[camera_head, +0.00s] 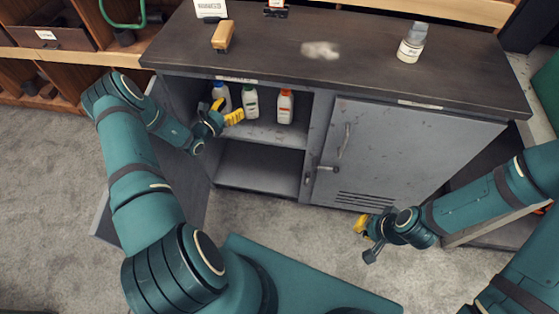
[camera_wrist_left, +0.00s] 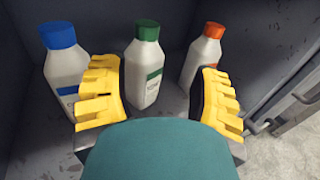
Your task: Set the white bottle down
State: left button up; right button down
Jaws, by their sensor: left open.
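Three white bottles stand upright on the upper shelf inside the open left part of the cabinet: one with a blue cap (camera_head: 222,97) (camera_wrist_left: 65,68), one with a green cap (camera_head: 250,103) (camera_wrist_left: 146,72) and one with an orange-red cap (camera_head: 285,107) (camera_wrist_left: 203,58). My left gripper (camera_head: 227,111) is at the cabinet opening in front of them. Its yellow fingers are apart, with nothing held between them. In the left wrist view the green-capped bottle shows beyond the gap. My right gripper (camera_head: 367,238) hangs empty in front of the closed door, its fingers seemingly apart.
The shelf (camera_head: 268,133) has an empty compartment below it. The left door (camera_head: 187,180) stands open; the right door (camera_head: 400,150) is closed. The dark countertop (camera_head: 350,35) carries a white jar (camera_head: 409,50), a brush (camera_head: 222,37) and a pale patch. Grey floor lies in front.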

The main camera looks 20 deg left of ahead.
pick_arm(q)
jog(key=s+d+f+m+g+h, duration=0.1)
jog(key=s+d+m+g+h, duration=0.2)
jog(key=d, duration=0.5)
jog(key=s+d+f+m+g+h, duration=0.1)
jog(key=s+d+m+g+h, duration=0.15)
jog(key=d+m+g, duration=0.4)
jog(key=s+d+f+m+g+h, duration=0.2)
jog(key=s+d, duration=0.1)
jog(key=d, duration=0.6)
jog(key=s+d+r+m+g+y, duration=0.2)
jog(key=s+d+m, duration=0.3)
jog(key=m, duration=0.5)
jog(key=s+d+r+m+g+y, duration=0.2)
jog(key=s+d+m+y, duration=0.3)
jog(key=s+m, duration=0.4)
jog(key=shift+s+d+m, duration=0.2)
jog(key=shift+s+m, duration=0.2)
jog(key=shift+m, duration=0.35)
